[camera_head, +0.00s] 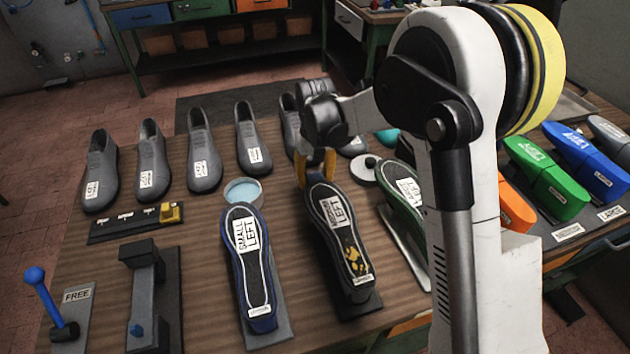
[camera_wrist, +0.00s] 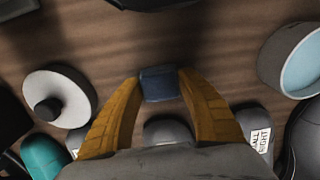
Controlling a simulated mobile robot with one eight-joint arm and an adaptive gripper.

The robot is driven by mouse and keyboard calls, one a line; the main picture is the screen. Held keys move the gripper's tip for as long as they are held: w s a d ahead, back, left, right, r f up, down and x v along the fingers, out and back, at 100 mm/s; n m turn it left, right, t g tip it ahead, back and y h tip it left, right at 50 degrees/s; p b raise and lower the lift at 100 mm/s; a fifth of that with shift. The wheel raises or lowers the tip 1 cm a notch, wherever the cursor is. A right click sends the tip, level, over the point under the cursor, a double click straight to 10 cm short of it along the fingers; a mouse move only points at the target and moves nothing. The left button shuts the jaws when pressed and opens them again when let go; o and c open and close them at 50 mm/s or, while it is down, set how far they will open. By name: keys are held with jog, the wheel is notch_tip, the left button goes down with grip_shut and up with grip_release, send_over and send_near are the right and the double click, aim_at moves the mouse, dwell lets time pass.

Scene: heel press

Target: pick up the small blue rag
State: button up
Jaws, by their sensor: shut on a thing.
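My gripper (camera_wrist: 159,85) shows in the wrist view with its two yellow fingers closed on the small blue rag (camera_wrist: 159,84), a dark blue block-like piece held between the fingertips. Brown wooden table shows below it, and I cannot tell how far the rag is from the wood. In the head view my gripper (camera_head: 316,172) is over the table, just behind the black sole marked left. The rag is hidden in the head view.
A blue small-left sole (camera_head: 243,234) and a black sole (camera_head: 341,238) stand at the table's front. A round dish with light blue inside (camera_head: 244,192) and a white lidded disc (camera_head: 364,168) flank my gripper. Grey shoe lasts (camera_head: 203,150) line the back.

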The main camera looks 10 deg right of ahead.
aim_at(315, 176)
notch_tip(315, 176, up, 10)
jog(key=p, duration=0.3)
dwell(0.3)
jog(key=shift+o, duration=1)
jog(key=shift+c, duration=0.9)
